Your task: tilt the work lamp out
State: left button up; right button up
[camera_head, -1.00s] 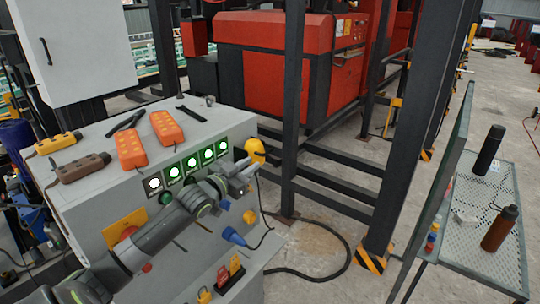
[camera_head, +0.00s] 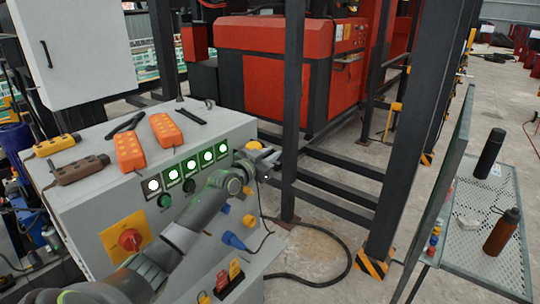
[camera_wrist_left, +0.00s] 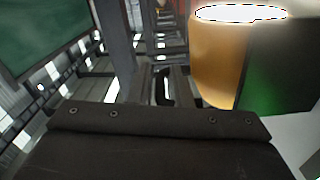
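The work lamp (camera_head: 254,146) is a yellow, rounded head at the right edge of the grey control cabinet. In the left wrist view, a yellow cylinder with a bright white top (camera_wrist_left: 218,65), seemingly the lamp, stands close at the upper right. My left gripper (camera_head: 268,160) is at the cabinet's right edge, just in front of and below the lamp, and covers part of it. I cannot tell whether they touch. The fingertips are too small to show how far apart they are. My right gripper is not in view.
A dark steel post (camera_head: 292,110) stands just right of my gripper. A mesh table (camera_head: 470,232) with bottles is at the right.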

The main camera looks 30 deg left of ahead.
pick_arm(q)
grip_shut()
